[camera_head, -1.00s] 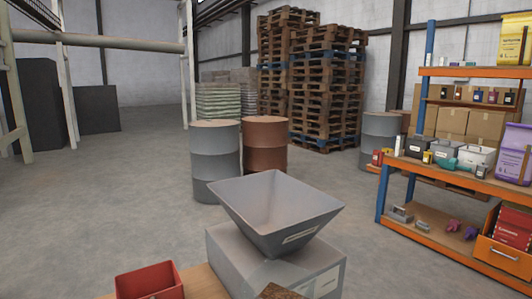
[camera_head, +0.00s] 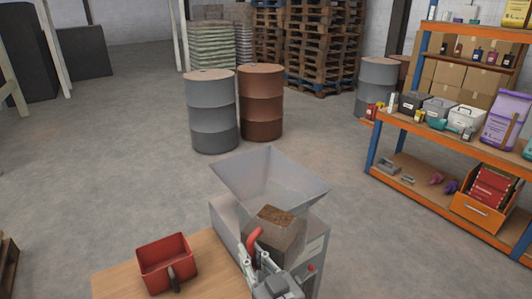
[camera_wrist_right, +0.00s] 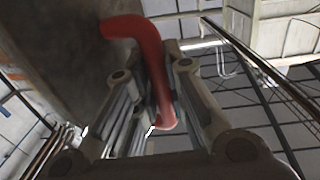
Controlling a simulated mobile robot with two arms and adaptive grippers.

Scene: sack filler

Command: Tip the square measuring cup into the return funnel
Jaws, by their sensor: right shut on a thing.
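The square measuring cup (camera_head: 288,243) is a grey-brown box with brown grainy stuff at its top. It looks about upright, in front of the near side of the return funnel, overlapping it in the head view. My right gripper (camera_head: 256,257) is shut on the cup's red handle; in the right wrist view the red handle (camera_wrist_right: 150,60) runs between the fingers, with the cup's wall (camera_wrist_right: 60,50) at the upper left. The return funnel (camera_head: 250,175) is a wide grey square hopper on a grey box. The cup hides part of its near rim. My left gripper is not in view.
A red bin (camera_head: 163,250) with a dark handle stands on the wooden table (camera_head: 125,282) at left. Grey (camera_head: 211,110) and brown (camera_head: 261,100) drums stand behind the funnel. An orange shelf (camera_head: 430,195) with goods is at right. The floor between is clear.

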